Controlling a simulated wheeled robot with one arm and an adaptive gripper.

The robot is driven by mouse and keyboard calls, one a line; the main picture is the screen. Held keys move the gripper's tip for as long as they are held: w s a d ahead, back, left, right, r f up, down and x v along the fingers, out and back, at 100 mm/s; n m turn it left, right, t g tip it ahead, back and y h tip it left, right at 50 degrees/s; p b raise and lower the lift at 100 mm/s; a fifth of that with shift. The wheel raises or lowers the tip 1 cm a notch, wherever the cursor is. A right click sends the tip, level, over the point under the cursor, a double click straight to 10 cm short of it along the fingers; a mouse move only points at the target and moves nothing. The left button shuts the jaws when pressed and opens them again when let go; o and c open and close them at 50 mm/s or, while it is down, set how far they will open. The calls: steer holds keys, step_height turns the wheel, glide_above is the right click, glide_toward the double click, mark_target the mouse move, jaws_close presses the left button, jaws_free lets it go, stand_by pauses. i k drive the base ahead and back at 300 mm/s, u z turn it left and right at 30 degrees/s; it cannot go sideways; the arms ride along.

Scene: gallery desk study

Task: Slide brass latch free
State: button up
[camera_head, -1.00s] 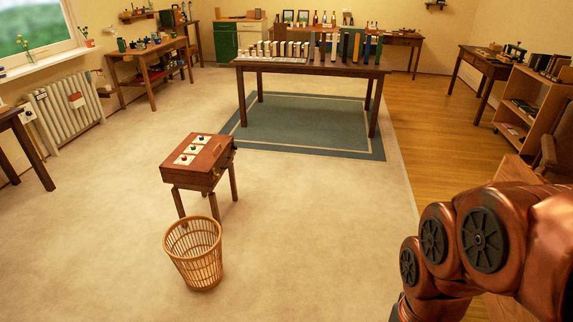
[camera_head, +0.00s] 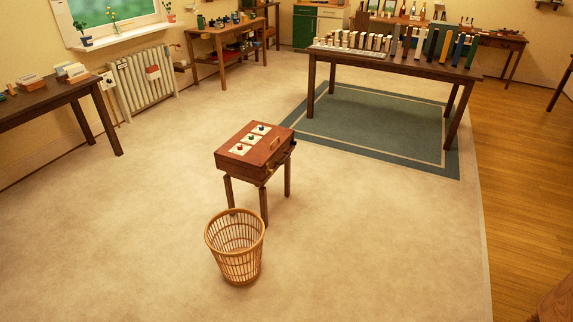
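A reddish-brown wooden box (camera_head: 228,163) sits on a small dark-legged stand in the middle of the floor. My gripper is not in view.
A wicker waste basket (camera_head: 236,250) stands on the floor just in front of the box's stand. A long table (camera_head: 390,62) with books stands behind on a green rug (camera_head: 375,125). A side table (camera_head: 45,98) is at left. Carpet left and right of the box is clear.

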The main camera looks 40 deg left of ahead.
mark_target(267, 171)
steer(key=i, duration=0.85)
steer(key=u, duration=2)
steer(key=i, duration=1)
steer(key=u, duration=0.5)
steer(key=i, duration=1.3)
steer(key=u, duration=0.5)
